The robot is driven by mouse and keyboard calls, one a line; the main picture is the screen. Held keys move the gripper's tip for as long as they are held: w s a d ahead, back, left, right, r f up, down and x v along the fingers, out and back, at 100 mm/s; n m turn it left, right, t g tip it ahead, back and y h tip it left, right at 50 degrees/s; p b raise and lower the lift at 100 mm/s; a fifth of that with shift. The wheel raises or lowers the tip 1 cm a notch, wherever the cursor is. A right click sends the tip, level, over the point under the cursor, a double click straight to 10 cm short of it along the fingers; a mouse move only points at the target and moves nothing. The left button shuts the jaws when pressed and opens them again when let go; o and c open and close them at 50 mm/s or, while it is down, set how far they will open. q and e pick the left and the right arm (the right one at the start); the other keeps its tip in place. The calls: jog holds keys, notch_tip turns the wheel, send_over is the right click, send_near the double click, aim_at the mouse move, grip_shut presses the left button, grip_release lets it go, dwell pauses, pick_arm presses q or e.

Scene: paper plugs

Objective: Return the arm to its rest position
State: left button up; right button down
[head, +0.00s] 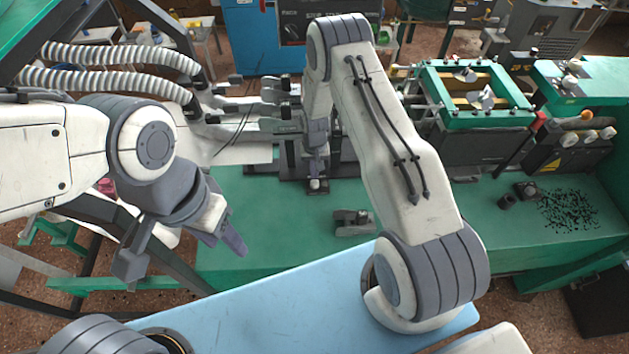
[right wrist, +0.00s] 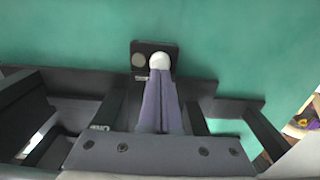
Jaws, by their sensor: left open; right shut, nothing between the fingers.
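My right arm reaches over the green table, and its gripper (head: 316,163) points down with its fingers together and nothing between them. In the right wrist view the closed fingers (right wrist: 160,78) point at a white rounded plug (right wrist: 160,60) on a small dark block (right wrist: 140,46). The fingertips overlap the plug's lower edge in that view; I cannot tell whether they touch it. In the head view the plug (head: 314,184) shows just below the fingertips. My left gripper (head: 185,256) hangs at the left, open and empty, with its fingers wide apart.
Dark machine rails (head: 245,125) stand behind the right gripper. A small dark fixture (head: 353,222) sits on the green table (head: 270,240) nearer to me. Ribbed hoses (head: 110,80) run at the upper left.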

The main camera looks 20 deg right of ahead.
notch_tip(320, 180, up, 2)
jog(key=shift+r+p, duration=0.1)
jog(key=shift+p, duration=0.3)
pick_arm(q)
jog(key=shift+r, duration=0.55)
